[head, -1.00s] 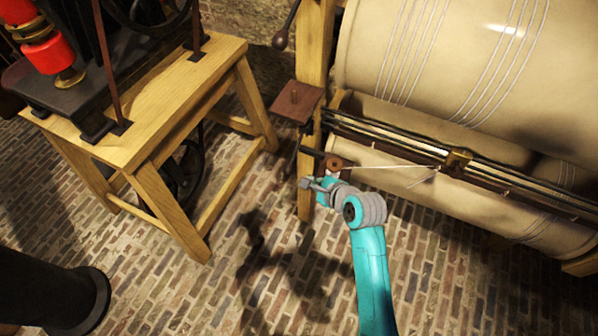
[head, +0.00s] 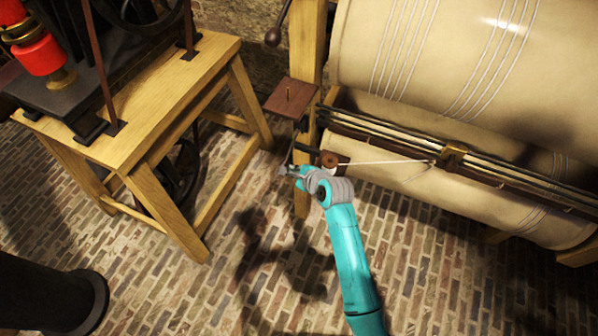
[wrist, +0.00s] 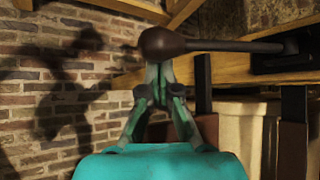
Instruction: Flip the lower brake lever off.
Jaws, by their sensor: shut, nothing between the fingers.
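A dark brown lever with a rounded knob (wrist: 163,43) crosses the upper wrist view, its shaft running right to a dark mount. My gripper (wrist: 160,76) is shut and empty, its fingertips just below the knob and partly hidden by it. I cannot tell whether they touch. In the head view my gripper (head: 285,171) is small, beside the wooden post and low on its left side. A short dark bar (head: 308,150) shows just above it, probably the lower lever. Another knobbed lever (head: 274,36) is higher on the post.
A square brown plate (head: 291,97) juts from the post above my gripper. Large cream drums (head: 430,60) and a dark rail stand to the right. A wooden bench (head: 150,110) with machinery is at left. The brick floor between is clear.

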